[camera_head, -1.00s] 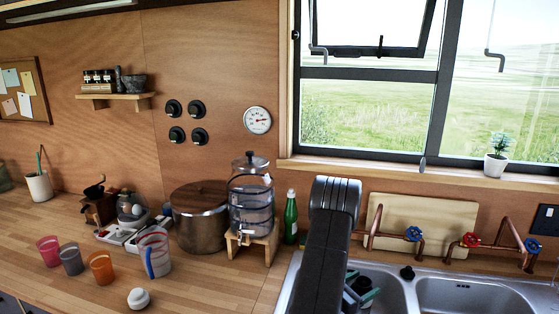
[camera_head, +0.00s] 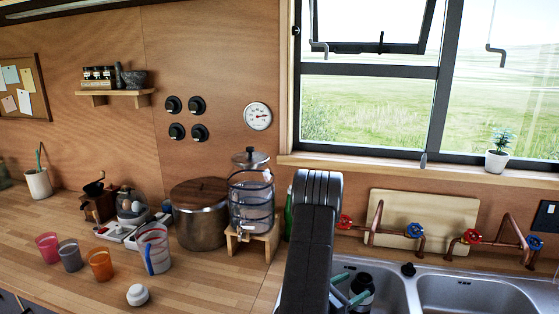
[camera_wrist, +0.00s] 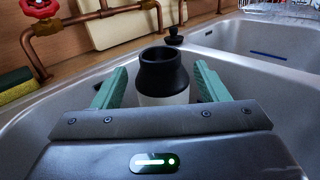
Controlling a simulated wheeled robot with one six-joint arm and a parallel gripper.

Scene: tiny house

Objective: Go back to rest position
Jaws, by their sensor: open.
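My gripper (camera_wrist: 157,88) is open, with its two green fingers spread wide in the wrist view. A bottle with a black top and a white body (camera_wrist: 164,75) stands upright in the left sink basin. It appears between the fingers with gaps on both sides; I cannot tell whether it is between the tips or just beyond them. In the head view my arm comes down in front of the sink, and the green fingers of my gripper (camera_head: 346,298) show beside the dark bottle top (camera_head: 363,282). The bottle's base is hidden.
The double steel sink (camera_head: 470,292) has copper pipes (camera_head: 375,225) with red and blue valves behind it. A sponge (camera_wrist: 15,84) lies at the sink's left edge. On the counter stand a glass dispenser (camera_head: 251,205), a pot (camera_head: 200,228), a pitcher (camera_head: 153,250) and cups.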

